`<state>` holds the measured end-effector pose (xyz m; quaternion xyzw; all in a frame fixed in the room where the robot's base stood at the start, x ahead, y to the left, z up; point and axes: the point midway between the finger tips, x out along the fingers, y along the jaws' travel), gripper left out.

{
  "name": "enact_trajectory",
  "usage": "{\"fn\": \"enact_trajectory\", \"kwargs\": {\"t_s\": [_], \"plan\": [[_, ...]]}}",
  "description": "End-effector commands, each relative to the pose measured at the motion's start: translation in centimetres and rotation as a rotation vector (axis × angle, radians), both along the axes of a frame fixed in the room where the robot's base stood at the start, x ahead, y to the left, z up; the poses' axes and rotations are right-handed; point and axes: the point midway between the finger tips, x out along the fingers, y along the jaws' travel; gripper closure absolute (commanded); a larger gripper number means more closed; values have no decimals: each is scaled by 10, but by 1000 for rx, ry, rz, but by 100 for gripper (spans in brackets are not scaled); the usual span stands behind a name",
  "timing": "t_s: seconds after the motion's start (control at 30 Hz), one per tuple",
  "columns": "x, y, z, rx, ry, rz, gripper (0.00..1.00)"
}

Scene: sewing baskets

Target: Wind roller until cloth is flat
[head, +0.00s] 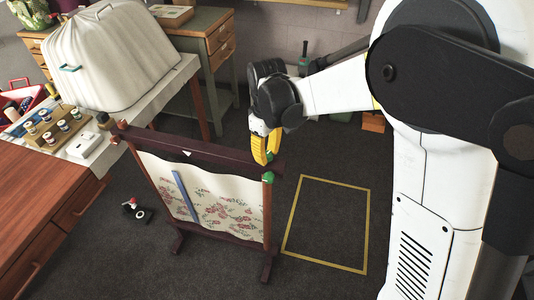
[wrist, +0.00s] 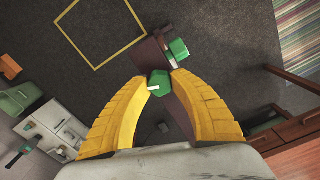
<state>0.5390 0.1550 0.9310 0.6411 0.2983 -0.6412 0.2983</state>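A dark wooden frame (head: 216,149) stands on the floor in the head view. A pale floral cloth (head: 222,190) hangs in it; its surface looks wavy and slack, with an uneven edge. A blue strip (head: 185,196) lies slanted across the cloth. My gripper (head: 265,162) is at the frame's top right corner. In the wrist view, a green knob (wrist: 158,84) with a white mark fills the gap between the yellow fingertips (wrist: 159,77), which look closed on it. Another green part (wrist: 178,50) is just beyond, at the frame's end.
A yellow floor outline (head: 328,225) lies right of the frame, empty. A table with a white covered machine (head: 118,55) and thread spools (head: 62,125) stands at the left. A small dark object (head: 137,211) with a red part lies on the floor left of the frame.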

Motion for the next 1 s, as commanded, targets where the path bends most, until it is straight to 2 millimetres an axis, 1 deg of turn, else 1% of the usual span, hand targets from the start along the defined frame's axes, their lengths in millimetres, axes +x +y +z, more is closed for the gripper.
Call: {"fn": "enact_trajectory", "kwargs": {"t_s": [0.07, 0.3, 0.4, 0.7, 0.73, 0.77, 0.8, 1.0], "plan": [[0, 0, 0, 0, 0, -23, 100], [0, 0, 1, 0, 0, -266, 100], [0, 0, 1, 0, 0, -332, 100], [0, 0, 0, 0, 0, -350, 100], [0, 0, 0, 0, 0, -350, 70], [0, 0, 0, 0, 0, -350, 61], [0, 0, 0, 0, 0, -349, 49], [0, 0, 0, 0, 0, -349, 48]]}}
